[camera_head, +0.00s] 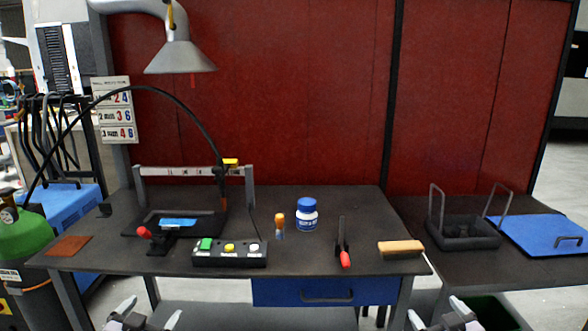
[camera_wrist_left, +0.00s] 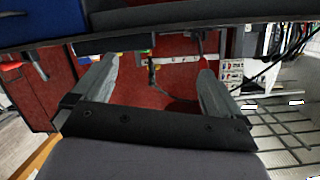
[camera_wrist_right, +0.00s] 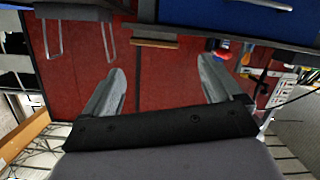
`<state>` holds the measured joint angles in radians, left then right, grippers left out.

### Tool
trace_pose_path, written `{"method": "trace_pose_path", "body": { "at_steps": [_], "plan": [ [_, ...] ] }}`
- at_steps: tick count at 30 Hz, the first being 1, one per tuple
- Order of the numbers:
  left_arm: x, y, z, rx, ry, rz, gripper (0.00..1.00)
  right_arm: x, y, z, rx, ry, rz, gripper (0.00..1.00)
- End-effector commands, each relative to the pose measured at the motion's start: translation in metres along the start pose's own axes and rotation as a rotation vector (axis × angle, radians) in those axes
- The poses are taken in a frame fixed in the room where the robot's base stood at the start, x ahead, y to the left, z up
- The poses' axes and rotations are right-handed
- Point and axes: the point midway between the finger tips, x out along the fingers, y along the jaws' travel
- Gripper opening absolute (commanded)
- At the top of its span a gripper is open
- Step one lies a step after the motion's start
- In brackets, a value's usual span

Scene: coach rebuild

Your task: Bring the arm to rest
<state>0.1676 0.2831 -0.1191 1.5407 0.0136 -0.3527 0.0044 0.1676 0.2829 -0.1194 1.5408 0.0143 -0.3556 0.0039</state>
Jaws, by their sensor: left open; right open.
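My left gripper (camera_head: 143,319) is at the bottom left of the head view, in front of the workbench and below its top. It is open and empty; its spread fingers also show in the left wrist view (camera_wrist_left: 158,88). My right gripper (camera_head: 447,318) is at the bottom right of the head view, in front of the gap by the bench's right leg. It is open and empty, with its fingers apart in the right wrist view (camera_wrist_right: 158,88). Neither gripper touches anything that I can see. Most of both arms is out of view.
A side table at right bears a black tray (camera_head: 462,241) and a blue lid (camera_head: 545,236). A green cylinder (camera_head: 22,235) stands left.

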Motion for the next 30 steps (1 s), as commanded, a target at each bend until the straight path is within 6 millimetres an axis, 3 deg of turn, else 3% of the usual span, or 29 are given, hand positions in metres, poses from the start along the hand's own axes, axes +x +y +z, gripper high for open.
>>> {"method": "trace_pose_path", "body": {
  "at_steps": [1,3,9,12,18,24,30],
  "plan": [
    [-0.016,0.018,0.023,-0.011,-0.033,0.028,1.00,-0.016,-0.018,0.023,0.011,-0.032,-0.028,0.92],
    [-0.038,0.040,0.049,-0.026,-0.072,0.061,1.00,-0.038,-0.040,0.049,0.026,-0.071,-0.061,0.92],
    [-0.110,0.096,0.111,-0.082,-0.183,0.145,1.00,-0.110,-0.096,0.112,0.081,-0.182,-0.144,0.92],
    [-0.149,0.119,0.135,-0.114,-0.240,0.179,1.00,-0.149,-0.119,0.135,0.114,-0.238,-0.179,0.92],
    [-0.215,0.149,0.163,-0.172,-0.331,0.223,1.00,-0.215,-0.149,0.163,0.171,-0.328,-0.223,0.92],
    [-0.243,0.160,0.171,-0.198,-0.369,0.238,1.00,-0.243,-0.160,0.171,0.198,-0.367,-0.237,0.92],
    [-0.245,0.160,0.171,-0.200,-0.371,0.238,1.00,-0.245,-0.160,0.172,0.199,-0.369,-0.238,0.92]
  ]
}}
